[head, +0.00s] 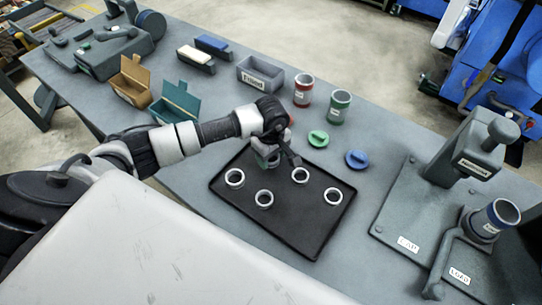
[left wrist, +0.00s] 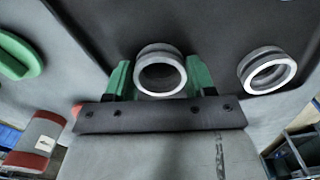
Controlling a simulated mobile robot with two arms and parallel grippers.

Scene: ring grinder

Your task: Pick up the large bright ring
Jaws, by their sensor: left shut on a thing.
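My left gripper (head: 270,152) is over the far edge of the black tray (head: 285,238), shut on a ring. In the left wrist view this ring (left wrist: 160,92) sits between the green fingers, with a bright face and a grey side. In the head view the gripper partly hides it, and I cannot tell whether it touches the tray. Other bright-faced rings lie on the tray: a wide one at the left (head: 234,187), a smaller one at the front (head: 264,206), one in the middle (head: 300,182) and one at the right (head: 333,203). My right gripper is not in view.
Behind the tray stand a red can (head: 303,95), a green can (head: 337,112), a green lid (head: 318,139) and a blue lid (head: 356,159). A grey bin (head: 260,78) and small open boxes (head: 174,108) are farther back. A grey machine (head: 475,150) stands at the right.

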